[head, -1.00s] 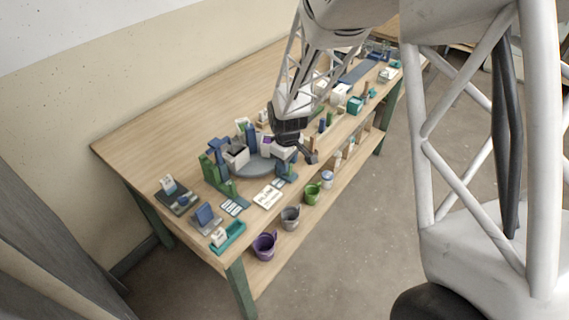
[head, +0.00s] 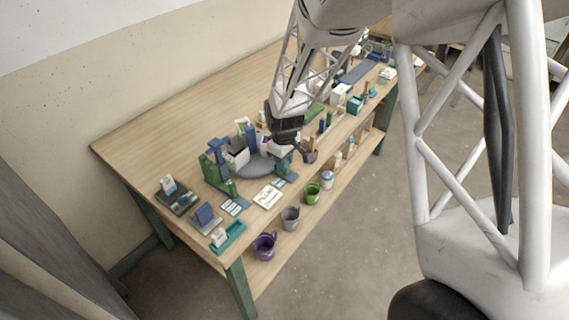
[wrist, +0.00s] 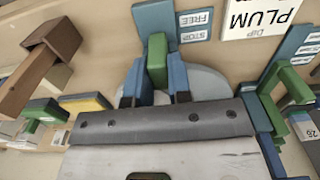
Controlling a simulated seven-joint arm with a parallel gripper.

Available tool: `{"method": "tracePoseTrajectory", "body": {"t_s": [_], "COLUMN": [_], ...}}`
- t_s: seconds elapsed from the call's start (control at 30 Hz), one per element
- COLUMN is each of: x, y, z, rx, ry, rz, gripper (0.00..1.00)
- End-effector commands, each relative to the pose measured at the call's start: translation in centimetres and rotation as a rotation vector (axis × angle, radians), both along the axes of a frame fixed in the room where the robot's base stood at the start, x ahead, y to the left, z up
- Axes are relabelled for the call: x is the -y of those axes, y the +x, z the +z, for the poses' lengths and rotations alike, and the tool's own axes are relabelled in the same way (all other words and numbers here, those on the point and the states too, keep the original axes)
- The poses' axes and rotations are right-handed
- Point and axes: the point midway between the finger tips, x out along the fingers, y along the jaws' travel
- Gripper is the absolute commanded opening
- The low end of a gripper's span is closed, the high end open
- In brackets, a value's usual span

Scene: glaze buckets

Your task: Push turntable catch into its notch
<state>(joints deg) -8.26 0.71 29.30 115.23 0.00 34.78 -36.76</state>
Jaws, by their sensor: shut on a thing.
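The turntable is a round grey disc (head: 255,168) on the workbench, and part of its rim shows in the wrist view (wrist: 212,82). The catch shows in the wrist view as an upright green block (wrist: 157,60) on a blue base (wrist: 153,18), beside the disc. Labels reading FREE and STOP (wrist: 195,27) lie beside it. My gripper (wrist: 157,82) is shut on the green catch, with one blue finger on each side of it. In the head view my gripper (head: 285,138) is at the right side of the turntable. The notch cannot be made out.
A PLUM card (head: 268,194) lies in front of the turntable. A green and blue stand (head: 215,168) is to its left. Purple (head: 264,245), grey (head: 290,217) and green (head: 312,193) buckets stand on the lower shelf. The bench's back left is clear.

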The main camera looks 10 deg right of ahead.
Motion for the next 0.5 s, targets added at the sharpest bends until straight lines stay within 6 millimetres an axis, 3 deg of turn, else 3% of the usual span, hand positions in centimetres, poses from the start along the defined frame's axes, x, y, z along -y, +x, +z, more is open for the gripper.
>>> {"method": "tracePoseTrajectory", "body": {"t_s": [0.5], "x": [-0.47], "y": [0.52], "z": [0.04], "rx": [0.001], "ry": [0.0], "rz": [0.0], "gripper": [0.0]}}
